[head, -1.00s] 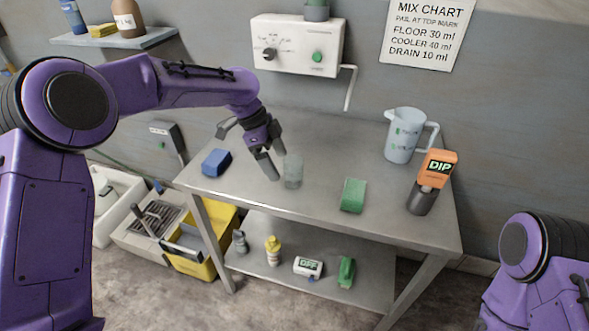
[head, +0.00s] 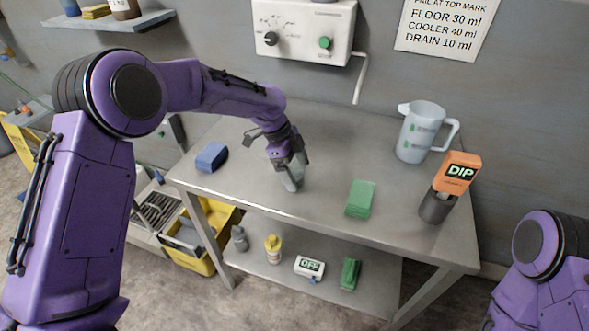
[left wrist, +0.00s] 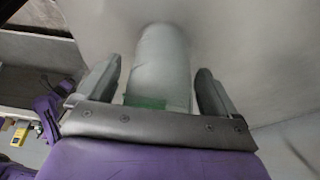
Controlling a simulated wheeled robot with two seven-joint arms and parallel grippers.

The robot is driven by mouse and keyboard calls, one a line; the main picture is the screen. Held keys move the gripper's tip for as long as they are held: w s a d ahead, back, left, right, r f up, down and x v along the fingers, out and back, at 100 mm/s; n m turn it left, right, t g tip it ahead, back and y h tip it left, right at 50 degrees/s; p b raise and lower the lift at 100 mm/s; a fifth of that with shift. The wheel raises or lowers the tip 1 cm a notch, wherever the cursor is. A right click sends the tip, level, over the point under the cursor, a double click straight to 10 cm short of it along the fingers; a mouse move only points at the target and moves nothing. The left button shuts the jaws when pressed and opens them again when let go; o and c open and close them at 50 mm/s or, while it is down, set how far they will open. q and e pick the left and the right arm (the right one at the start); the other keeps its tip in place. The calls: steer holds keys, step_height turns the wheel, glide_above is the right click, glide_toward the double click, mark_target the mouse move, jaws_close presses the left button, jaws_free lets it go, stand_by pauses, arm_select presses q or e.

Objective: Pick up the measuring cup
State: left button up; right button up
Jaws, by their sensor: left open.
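The measuring cup (head: 293,184), a small clear cup, stands on the steel table and is partly hidden behind my left gripper (head: 289,165). In the left wrist view the cup (left wrist: 162,65) is a pale grey upright cylinder with a green mark near its lower edge in the picture. It lies between the two fingers of my left gripper (left wrist: 155,88), which are open, with a visible gap on each side. My right gripper is out of view; only part of my right arm shows at the lower right.
A blue block (head: 211,157) lies left of the cup and a green sponge (head: 360,199) right of it. Several items sit on the lower shelf (head: 325,275).

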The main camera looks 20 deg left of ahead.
arm_select(q)
steer(key=shift+d+f, duration=0.15)
steer(key=shift+f, duration=0.05)
steer(key=c, duration=1)
steer(key=shift+c, duration=0.2)
steer(key=shift+r, duration=0.1)
